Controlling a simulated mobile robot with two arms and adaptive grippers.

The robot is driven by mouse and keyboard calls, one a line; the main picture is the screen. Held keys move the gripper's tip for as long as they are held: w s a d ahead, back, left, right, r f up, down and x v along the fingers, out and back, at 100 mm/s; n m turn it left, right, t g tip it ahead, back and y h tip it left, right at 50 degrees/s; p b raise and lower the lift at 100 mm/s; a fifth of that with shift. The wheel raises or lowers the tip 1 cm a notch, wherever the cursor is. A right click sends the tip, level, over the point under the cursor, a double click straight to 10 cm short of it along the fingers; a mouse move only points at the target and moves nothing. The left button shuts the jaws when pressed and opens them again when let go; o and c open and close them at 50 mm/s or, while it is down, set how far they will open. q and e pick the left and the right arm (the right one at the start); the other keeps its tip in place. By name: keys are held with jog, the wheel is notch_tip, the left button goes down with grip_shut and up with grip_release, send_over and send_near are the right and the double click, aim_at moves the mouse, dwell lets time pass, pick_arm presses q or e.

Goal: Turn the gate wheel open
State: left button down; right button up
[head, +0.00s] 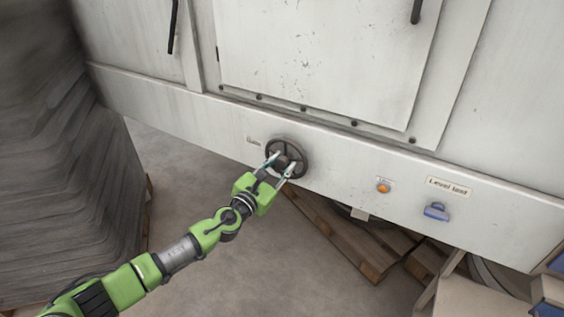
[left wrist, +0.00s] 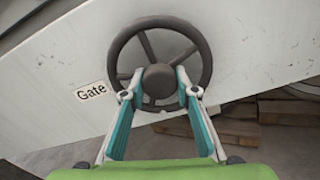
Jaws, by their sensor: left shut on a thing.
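The gate wheel (head: 301,150) is a dark grey spoked handwheel on the white front panel of the machine. It also shows in the left wrist view (left wrist: 206,64), with a round hub in its middle and a "Gate" label (left wrist: 92,91) to its left. My left gripper (head: 280,164) reaches the wheel from below. In the left wrist view its two fingers (left wrist: 160,88) stand on either side of the hub's lower part, shut on the wheel. The exact contact is partly hidden by the fingertips. My right gripper is in neither view.
Right of the wheel on the panel are an orange button (head: 383,188), a "Level test" label (head: 449,187) and a blue handle (head: 436,211). Wooden pallets (head: 345,238) lie below the panel. A tall grey stack (head: 62,150) stands at the left. Bare floor lies between.

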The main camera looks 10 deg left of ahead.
pick_arm(q)
jog(key=m+p, duration=0.1)
jog(key=m, duration=0.2)
jog(key=shift+m, duration=0.4)
jog(key=m+p, duration=0.2)
jog(key=m, duration=0.1)
jog(key=shift+a+r+m, duration=0.1)
jog(key=shift+m, duration=0.2)
jog(key=m+p, duration=0.2)
jog(key=m, duration=0.2)
jog(key=shift+m+p, duration=0.45)
jog(key=shift+m, duration=1.25)
jog(key=c, duration=1.6)
grip_release()
jog(key=shift+a, duration=0.1)
